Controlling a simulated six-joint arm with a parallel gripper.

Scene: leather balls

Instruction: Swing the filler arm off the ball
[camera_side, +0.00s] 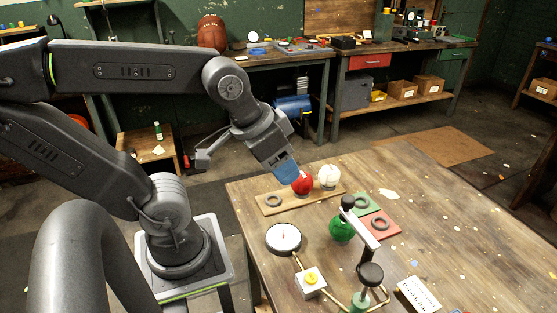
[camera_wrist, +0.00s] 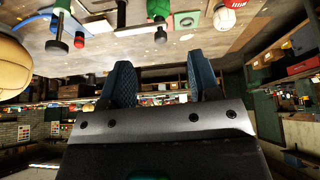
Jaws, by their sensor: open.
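In the side view the filler arm (camera_side: 362,231) is a pale bar with a dark knob (camera_side: 347,202) at its far end. That end is over the green ball (camera_side: 340,230); I cannot tell whether they touch. Another dark knob (camera_side: 371,274) stands at its near end, above a green base. My gripper (camera_side: 287,172), with blue fingertips, is near the red ball (camera_side: 303,184), left of and behind the filler arm. In the wrist view my gripper's blue fingers (camera_wrist: 163,82) are apart, with nothing held between them.
A white ball (camera_side: 328,177) stands beside the red one near a wooden board (camera_side: 297,202) with rings. A round gauge (camera_side: 284,238), a box with a yellow button (camera_side: 311,281) and a red mat (camera_side: 381,222) are nearby. The table's right side (camera_side: 460,220) is mostly clear.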

